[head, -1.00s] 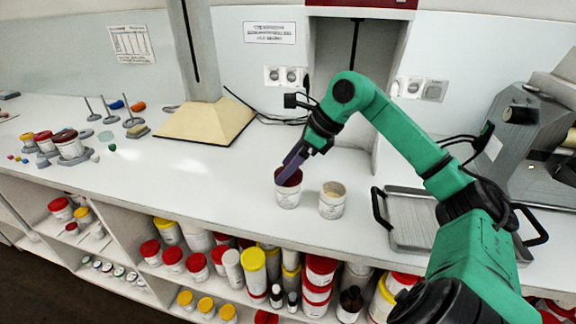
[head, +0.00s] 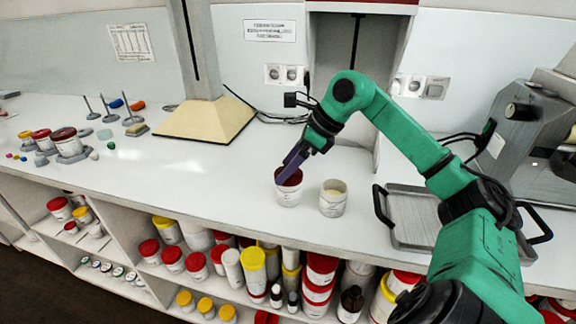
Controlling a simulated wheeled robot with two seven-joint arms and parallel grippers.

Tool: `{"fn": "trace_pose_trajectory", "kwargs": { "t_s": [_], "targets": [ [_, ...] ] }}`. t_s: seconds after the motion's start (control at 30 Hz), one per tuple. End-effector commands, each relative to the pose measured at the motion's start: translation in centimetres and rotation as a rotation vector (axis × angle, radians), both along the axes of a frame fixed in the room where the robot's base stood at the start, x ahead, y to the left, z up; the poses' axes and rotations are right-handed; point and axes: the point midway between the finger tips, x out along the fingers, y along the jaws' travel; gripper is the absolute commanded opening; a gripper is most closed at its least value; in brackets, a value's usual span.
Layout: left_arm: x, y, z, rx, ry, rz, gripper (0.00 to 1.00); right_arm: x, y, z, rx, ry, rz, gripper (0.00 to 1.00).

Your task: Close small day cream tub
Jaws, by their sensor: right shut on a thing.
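Two small white tubs stand side by side on the white counter. The left tub (head: 288,196) has a dark red lid (head: 291,179) at its top. The right tub (head: 333,201) is open, with cream-coloured content showing. My right gripper (head: 288,177) reaches down from above with its purple fingers at the left tub's top and is shut on the dark red lid. The fingers hide part of the lid, so I cannot tell whether it sits fully on the rim. My left gripper is not in view.
A metal tray (head: 412,220) with black handles lies right of the tubs, beside a grey machine (head: 527,150). A cream-coloured pyramid base (head: 205,121) stands at the back. Lidded tubs (head: 68,141) stand at far left. The counter left of the tubs is clear.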

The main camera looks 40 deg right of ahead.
Motion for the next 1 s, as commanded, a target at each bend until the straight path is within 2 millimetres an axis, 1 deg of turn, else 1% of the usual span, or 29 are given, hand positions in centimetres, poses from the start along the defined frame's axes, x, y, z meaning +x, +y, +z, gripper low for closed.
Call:
{"fn": "trace_pose_trajectory", "kwargs": {
  "t_s": [0.33, 0.6, 0.93, 0.97, 1.0],
  "targets": [
    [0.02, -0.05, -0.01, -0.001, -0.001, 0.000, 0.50, 0.00, 0.00, 0.00, 0.000, 0.000, 0.000, 0.29],
    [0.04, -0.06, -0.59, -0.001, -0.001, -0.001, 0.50, 0.01, 0.00, -0.34, 0.000, 0.000, 0.000, 0.29],
    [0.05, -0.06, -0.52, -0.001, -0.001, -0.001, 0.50, 0.01, 0.00, -0.27, 0.000, 0.000, 0.000, 0.29],
    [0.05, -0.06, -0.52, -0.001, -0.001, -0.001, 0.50, 0.00, 0.00, -0.27, 0.000, 0.000, 0.000, 0.91],
    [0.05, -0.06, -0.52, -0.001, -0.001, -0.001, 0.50, 0.00, 0.00, -0.27, 0.000, 0.000, 0.000, 1.00]
  ]
}}
